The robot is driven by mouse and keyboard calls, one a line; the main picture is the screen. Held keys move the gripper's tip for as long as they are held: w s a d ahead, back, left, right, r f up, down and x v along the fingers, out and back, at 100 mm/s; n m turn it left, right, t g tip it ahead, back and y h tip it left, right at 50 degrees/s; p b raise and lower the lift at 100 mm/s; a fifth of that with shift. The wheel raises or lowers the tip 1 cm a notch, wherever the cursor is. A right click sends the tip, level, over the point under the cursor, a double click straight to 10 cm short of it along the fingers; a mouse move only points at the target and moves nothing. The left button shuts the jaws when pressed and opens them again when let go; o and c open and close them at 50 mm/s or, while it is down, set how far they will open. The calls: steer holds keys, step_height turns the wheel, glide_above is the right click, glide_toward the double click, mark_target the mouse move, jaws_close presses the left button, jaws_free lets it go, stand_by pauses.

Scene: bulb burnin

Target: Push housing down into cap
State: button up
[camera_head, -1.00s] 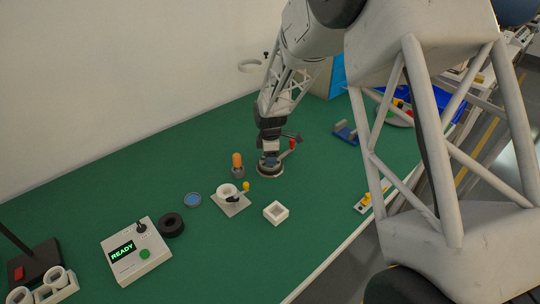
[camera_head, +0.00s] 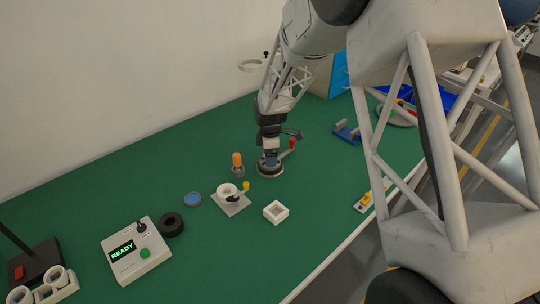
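My gripper (camera_head: 270,150) points straight down over a round grey fixture (camera_head: 269,173) on the green bench. A small bluish-grey part, seemingly the housing (camera_head: 269,161), sits directly below the fingers at the fixture's centre. The fingertips are at or very near its top; contact and finger opening are too small to make out. The cap is not clearly visible; it may be hidden inside the fixture under the housing. The fixture has a lever with a red knob (camera_head: 292,143) sticking out to the right.
An orange-topped bulb-like part (camera_head: 237,160) stands just left. A white fixture with a yellow knob (camera_head: 231,203), a white square tray (camera_head: 276,212), a blue disc (camera_head: 192,199), a black ring (camera_head: 171,224) and a READY tester box (camera_head: 136,254) lie nearer. Bench between is clear.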

steer(key=shift+r, duration=3.4)
steer(key=s+d+r+m+t, duration=0.1)
steer(key=s+d+r+m, duration=0.9)
steer(key=s+d+r, duration=0.65)
steer(key=s+d+r+m, duration=0.1)
steer(key=s+d+m, duration=0.1)
steer(key=s, duration=0.6)
steer(key=s+d+r+m+t, duration=0.1)
steer(key=s+m, duration=0.3)
steer(key=s, duration=0.5)
steer(key=s+d+r+m, duration=0.1)
steer(key=s+d+m, duration=0.2)
steer(key=s, duration=0.6)
steer(key=shift+s+d+m+t, duration=0.15)
steer(key=shift+d+m+t, duration=0.15)
steer(key=shift+m, duration=0.2)
